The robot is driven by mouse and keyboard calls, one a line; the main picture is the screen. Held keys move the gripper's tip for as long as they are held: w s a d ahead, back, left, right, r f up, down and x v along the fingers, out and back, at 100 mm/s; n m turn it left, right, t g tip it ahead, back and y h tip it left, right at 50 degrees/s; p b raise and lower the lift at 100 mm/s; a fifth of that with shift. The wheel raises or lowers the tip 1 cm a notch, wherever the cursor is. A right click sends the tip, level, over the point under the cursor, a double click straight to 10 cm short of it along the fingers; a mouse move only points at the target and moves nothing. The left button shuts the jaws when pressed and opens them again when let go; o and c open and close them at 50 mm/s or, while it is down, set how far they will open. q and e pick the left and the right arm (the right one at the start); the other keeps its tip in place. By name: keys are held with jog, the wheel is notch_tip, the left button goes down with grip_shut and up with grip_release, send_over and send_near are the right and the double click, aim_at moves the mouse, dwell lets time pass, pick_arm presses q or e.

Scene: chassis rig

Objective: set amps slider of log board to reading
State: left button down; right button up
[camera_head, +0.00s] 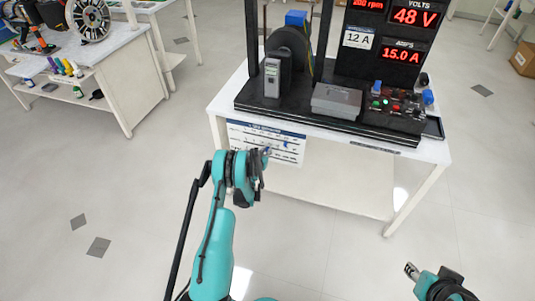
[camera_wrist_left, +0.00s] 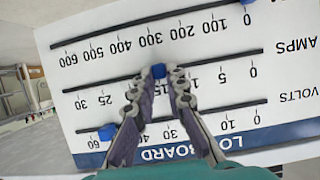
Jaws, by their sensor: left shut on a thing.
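The log board (camera_head: 285,140) hangs on the front of the table, and it fills the left wrist view (camera_wrist_left: 200,155), upside down. My left gripper (camera_head: 262,172) is in front of it. In the left wrist view its fingertips (camera_wrist_left: 159,82) are shut on the blue amps slider knob (camera_wrist_left: 158,71), on the middle rail. The knob sits near mid-rail, between the visible 5 and 25 marks; my fingers hide the nearest numbers. The amps display (camera_head: 401,56) reads 15.0 A. My right gripper (camera_head: 411,270) is low at the right, away from the board; its jaws are unclear.
The volts knob (camera_wrist_left: 107,131) is near the high end of its rail; another blue knob (camera_wrist_left: 247,1) is at the zero end. The volts display (camera_head: 415,17) shows 48 V.

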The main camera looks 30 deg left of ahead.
pick_arm(q)
jog(key=shift+w+d, duration=0.1)
jog(key=shift+d, duration=0.15)
jog(key=c, duration=1.5)
grip_release()
jog(key=shift+c, duration=0.2)
notch_tip(320, 180, up, 10)
jog(key=shift+r, duration=0.1)
